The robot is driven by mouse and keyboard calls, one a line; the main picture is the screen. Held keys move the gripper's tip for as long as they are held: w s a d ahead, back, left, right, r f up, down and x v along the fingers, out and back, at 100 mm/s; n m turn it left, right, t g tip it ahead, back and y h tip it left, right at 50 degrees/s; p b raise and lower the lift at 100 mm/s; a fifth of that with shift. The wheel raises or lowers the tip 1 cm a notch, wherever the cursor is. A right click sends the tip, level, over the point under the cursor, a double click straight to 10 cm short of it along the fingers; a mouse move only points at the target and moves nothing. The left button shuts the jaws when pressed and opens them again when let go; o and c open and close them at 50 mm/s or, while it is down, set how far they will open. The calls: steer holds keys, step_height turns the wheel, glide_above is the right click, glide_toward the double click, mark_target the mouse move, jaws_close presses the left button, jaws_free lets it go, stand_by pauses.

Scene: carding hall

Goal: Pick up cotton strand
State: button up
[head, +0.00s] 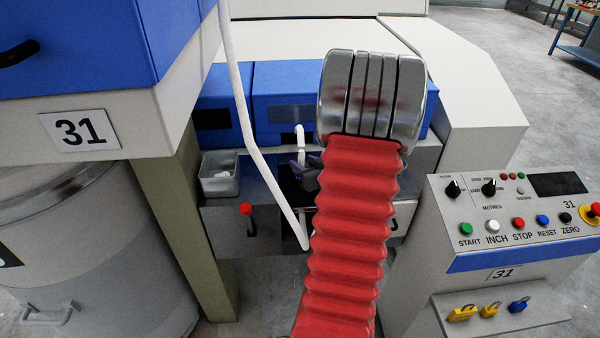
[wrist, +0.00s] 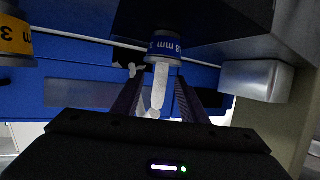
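A white cotton strand (wrist: 160,84) shows in the wrist view, coming out of a grey ring with a blue "18 mm" label (wrist: 164,46). My gripper (wrist: 157,92) is open, with one dark finger on each side of this strand; I cannot tell whether either touches it. In the head view a short white strand end (head: 299,134) shows at the blue machine front, just above my gripper (head: 304,172), which is partly hidden by my red arm. A long white strand (head: 240,92) hangs from the top and bends down left of my gripper.
A small grey bin (head: 219,178) with white bits stands left of my gripper; a red-knobbed lever (head: 246,210) is below it. A control panel (head: 515,215) is at right. A large grey can (head: 95,265) and post (head: 185,235) stand left. A yellow-labelled ring (wrist: 14,38) shows in the wrist view.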

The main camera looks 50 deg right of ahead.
steer(key=shift+x, duration=1.05)
jaws_close()
